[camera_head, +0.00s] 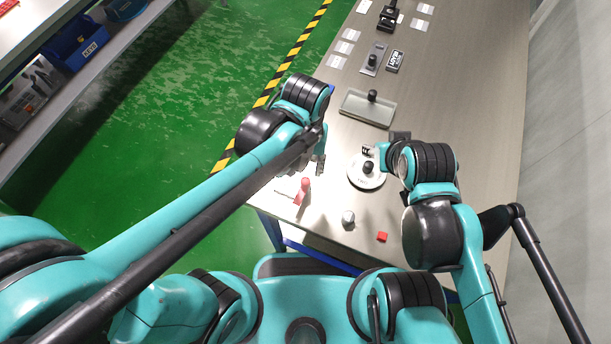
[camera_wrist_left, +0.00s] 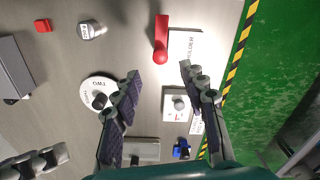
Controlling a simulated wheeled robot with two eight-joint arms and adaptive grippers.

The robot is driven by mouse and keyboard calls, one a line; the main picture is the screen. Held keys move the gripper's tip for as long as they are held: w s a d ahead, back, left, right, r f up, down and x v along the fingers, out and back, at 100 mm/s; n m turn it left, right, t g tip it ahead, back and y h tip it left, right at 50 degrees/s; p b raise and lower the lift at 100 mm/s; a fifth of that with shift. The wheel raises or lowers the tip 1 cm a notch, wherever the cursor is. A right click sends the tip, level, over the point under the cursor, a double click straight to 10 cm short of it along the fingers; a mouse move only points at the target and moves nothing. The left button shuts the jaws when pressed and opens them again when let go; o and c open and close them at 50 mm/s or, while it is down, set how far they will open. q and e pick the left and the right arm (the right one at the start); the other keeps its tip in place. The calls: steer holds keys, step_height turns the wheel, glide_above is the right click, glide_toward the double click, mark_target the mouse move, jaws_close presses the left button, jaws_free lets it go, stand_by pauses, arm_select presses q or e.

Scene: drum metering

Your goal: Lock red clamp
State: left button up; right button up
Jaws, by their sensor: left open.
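The red clamp (camera_head: 302,191) shows as a red handle on the near left part of the table. In the left wrist view, the red clamp (camera_wrist_left: 161,38) lies beside a white plate marked HOLDER (camera_wrist_left: 186,46). My left gripper (camera_head: 319,162) is above the table, just beyond the clamp in the head view. In the left wrist view, my left gripper (camera_wrist_left: 161,72) has its two fingers wide apart with nothing between them; the clamp is ahead of the tips, not touched. My right gripper is mostly hidden below its arm in the head view; dark parts show at the wrist view's lower left.
A white round dial (camera_head: 358,183) with a black knob stands right of my left gripper. A silver cylinder (camera_head: 348,218) and a red block (camera_head: 382,237) lie nearer. A grey tray (camera_head: 352,105) is farther back. The table's left edge is close to the clamp.

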mark_target(305, 181)
arm_select(q)
step_height(305, 181, down, 8)
steer(key=b, duration=0.3)
steer(key=shift+r, duration=0.15)
jaws_close()
